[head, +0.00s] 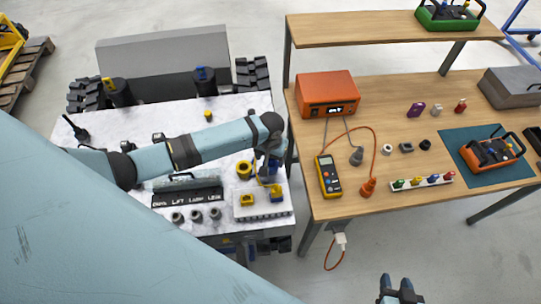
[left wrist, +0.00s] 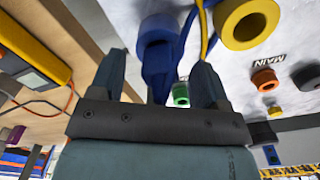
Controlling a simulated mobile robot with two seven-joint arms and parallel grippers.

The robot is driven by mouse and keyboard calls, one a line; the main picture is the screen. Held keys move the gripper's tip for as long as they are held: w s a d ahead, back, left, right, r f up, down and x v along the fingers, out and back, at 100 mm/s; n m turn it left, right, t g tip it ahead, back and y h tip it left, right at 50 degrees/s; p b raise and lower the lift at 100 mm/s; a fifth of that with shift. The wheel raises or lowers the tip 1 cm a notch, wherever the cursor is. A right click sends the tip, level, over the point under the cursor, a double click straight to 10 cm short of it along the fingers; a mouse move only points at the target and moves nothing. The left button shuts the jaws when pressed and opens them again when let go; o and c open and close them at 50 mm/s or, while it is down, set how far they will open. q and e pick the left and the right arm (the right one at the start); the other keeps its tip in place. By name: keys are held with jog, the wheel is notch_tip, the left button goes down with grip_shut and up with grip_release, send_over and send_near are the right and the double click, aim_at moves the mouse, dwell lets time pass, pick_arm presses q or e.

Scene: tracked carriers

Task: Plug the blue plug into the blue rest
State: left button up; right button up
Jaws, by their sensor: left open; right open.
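The blue plug (left wrist: 158,62) shows in the left wrist view as a dark blue body with a blue cable, between the fingers of my left gripper (left wrist: 158,82). In the head view my left gripper (head: 270,172) is over the right side of the white deck, with blue showing at its fingers. The gripper is open, a finger on either side of the plug. A blue round collar (left wrist: 158,27) lies beyond the plug; I cannot tell whether they are joined. My right gripper (head: 401,290) is open and empty.
A yellow ring socket (head: 244,169) and a yellow block (head: 247,200) are close to my left gripper. A yellow cable (left wrist: 204,35) passes by its fingers. A black labelled panel (head: 187,197) and several grey knobs stand left. A wooden table (head: 440,105) with tools stands right.

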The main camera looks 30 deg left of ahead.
pick_arm(q)
notch_tip(320, 180, up, 12)
jog(key=shift+r+b, duration=0.25)
jog(key=shift+b, duration=0.2)
